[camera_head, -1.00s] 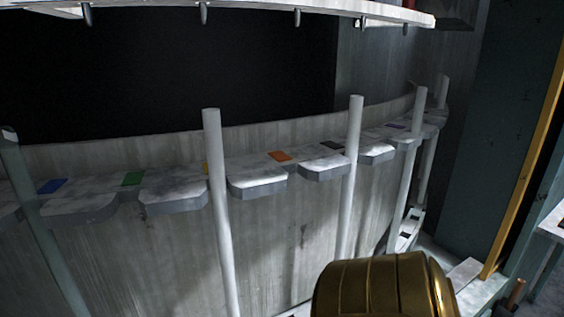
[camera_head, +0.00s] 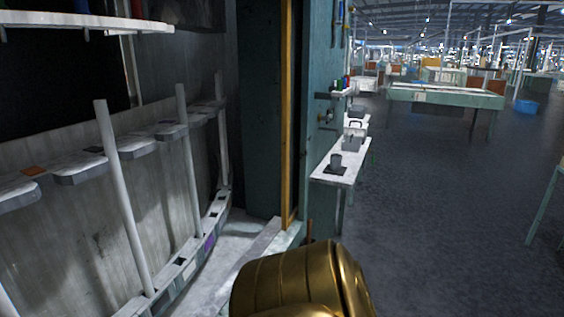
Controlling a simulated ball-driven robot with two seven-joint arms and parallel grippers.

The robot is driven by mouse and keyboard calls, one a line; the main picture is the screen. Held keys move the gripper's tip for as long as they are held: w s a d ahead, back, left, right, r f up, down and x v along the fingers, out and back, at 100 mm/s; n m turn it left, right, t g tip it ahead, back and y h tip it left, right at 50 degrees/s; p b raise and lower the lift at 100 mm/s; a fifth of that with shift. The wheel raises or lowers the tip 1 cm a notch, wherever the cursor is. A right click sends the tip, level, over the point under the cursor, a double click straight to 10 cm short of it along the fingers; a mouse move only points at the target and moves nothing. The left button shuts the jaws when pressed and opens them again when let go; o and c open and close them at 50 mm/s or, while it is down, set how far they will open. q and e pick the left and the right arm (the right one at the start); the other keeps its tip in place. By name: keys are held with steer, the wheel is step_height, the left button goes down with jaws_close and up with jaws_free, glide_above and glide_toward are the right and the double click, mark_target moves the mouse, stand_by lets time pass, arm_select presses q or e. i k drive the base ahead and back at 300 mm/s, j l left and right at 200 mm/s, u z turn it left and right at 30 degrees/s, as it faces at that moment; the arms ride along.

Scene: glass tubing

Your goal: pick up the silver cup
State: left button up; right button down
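A small grey metallic cup (camera_head: 336,161) stands upright on a dark square pad (camera_head: 335,170) on a narrow white bench right of the middle. It is small in view, and I cannot tell for sure that it is the silver cup. Neither of my grippers shows in the head view.
The white bench (camera_head: 352,176) also carries a grey container with a handle (camera_head: 353,130). A teal column (camera_head: 262,120) and an orange upright post (camera_head: 288,110) stand left of it. A curved grey wall with shelves lies left. Open dark floor (camera_head: 430,200) spreads right, with a long table (camera_head: 445,94) farther back.

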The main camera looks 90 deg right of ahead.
mark_target(336, 160)
steer(key=z, duration=3.15)
steer(key=i+l+u, duration=0.2)
steer(key=i+l, duration=0.5)
steer(key=i+l+u, duration=0.2)
steer(key=i+l, duration=0.45)
steer(key=l, duration=0.2)
